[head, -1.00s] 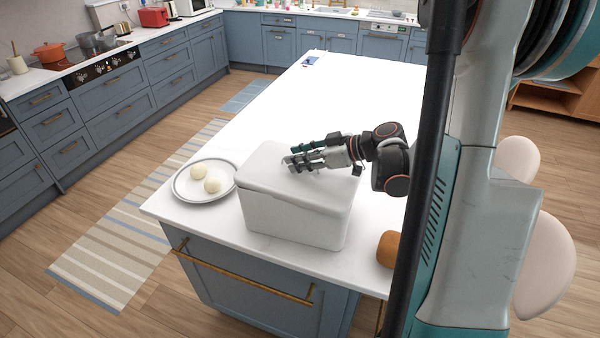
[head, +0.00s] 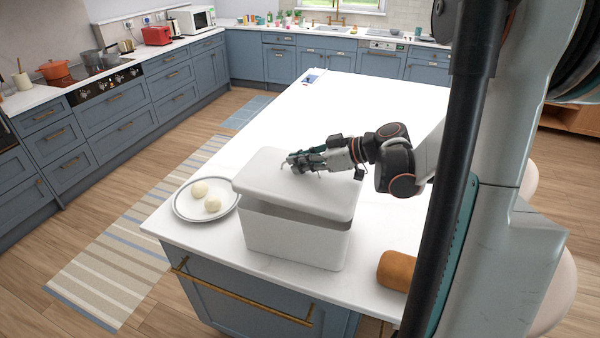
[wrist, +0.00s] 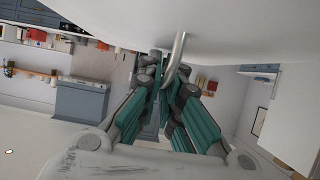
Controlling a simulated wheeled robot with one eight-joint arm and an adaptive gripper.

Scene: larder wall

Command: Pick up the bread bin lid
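The white bread bin lid (head: 290,180) is raised off the white bread bin (head: 290,238) in the head view, with a dark gap between them. It sits over the bin and looks slightly tilted. My gripper (head: 292,163) is at the top of the lid, its fingers closed around the lid's handle. The inside of the bin is hidden.
A brown loaf (head: 397,270) lies to the right, near the front edge of the white island top (head: 360,100). The island behind the bin is mostly clear.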

